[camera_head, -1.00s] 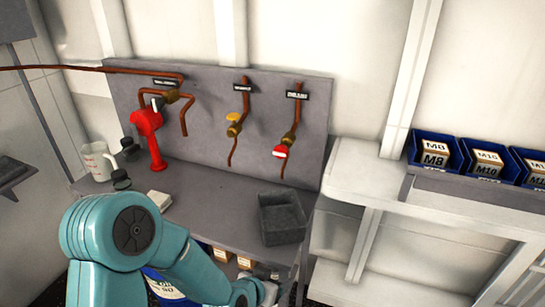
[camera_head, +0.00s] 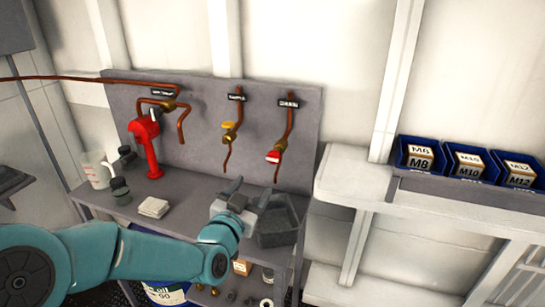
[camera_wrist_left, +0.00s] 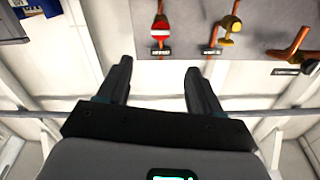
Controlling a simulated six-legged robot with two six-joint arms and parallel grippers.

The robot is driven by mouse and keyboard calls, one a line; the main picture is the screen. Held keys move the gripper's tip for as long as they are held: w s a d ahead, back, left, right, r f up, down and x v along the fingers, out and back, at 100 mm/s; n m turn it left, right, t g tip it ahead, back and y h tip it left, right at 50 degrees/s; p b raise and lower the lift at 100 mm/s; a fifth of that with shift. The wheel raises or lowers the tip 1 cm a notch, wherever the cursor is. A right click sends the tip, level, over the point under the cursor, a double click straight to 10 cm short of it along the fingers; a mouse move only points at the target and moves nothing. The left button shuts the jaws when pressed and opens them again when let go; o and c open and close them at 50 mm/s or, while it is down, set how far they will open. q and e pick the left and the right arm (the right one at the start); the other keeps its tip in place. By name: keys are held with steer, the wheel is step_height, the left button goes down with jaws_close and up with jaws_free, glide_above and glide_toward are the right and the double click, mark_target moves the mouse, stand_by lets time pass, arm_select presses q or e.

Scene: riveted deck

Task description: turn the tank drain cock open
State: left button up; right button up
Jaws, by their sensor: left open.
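Three valves on copper pipes are on the grey back panel (camera_head: 205,110): a brass one at left (camera_head: 168,106), a yellow-handled one in the middle (camera_head: 229,126) and a red-handled one at right (camera_head: 273,157). Their label plates are too small to read surely, so I cannot tell which is the tank drain cock. My left gripper (camera_head: 251,188) is open and empty, over the bench in front of the panel, below the yellow and red handles. In the left wrist view, the red handle (camera_wrist_left: 160,30) lies beyond the fingers, with the yellow handle (camera_wrist_left: 231,27) to its right. My right gripper is not in view.
A grey open tray (camera_head: 279,238) stands on the bench beside and partly behind my left gripper. A red standing fitting (camera_head: 147,140), a clear jug (camera_head: 95,170), dark jars and a white pad (camera_head: 153,207) are at left. Blue bins (camera_head: 416,153) sit on the right shelf.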

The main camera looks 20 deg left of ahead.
mark_target(272, 158)
arm_select(q)
steer(key=w+p, duration=0.1)
steer(key=w, duration=0.4)
steer(key=w+p, duration=0.2)
steer(key=w, duration=0.3)
steer(key=w+p, duration=0.1)
steer(key=w, duration=0.4)
steer(key=shift+w+d+f+p, duration=0.2)
steer(key=shift+d+p, duration=0.05)
steer(key=shift+p, duration=0.15)
steer(key=shift+w+r, duration=0.1)
steer(key=shift+w, duration=0.3)
steer(key=shift+w, duration=0.1)
steer(key=c, duration=1)
steer(key=shift+c, duration=0.2)
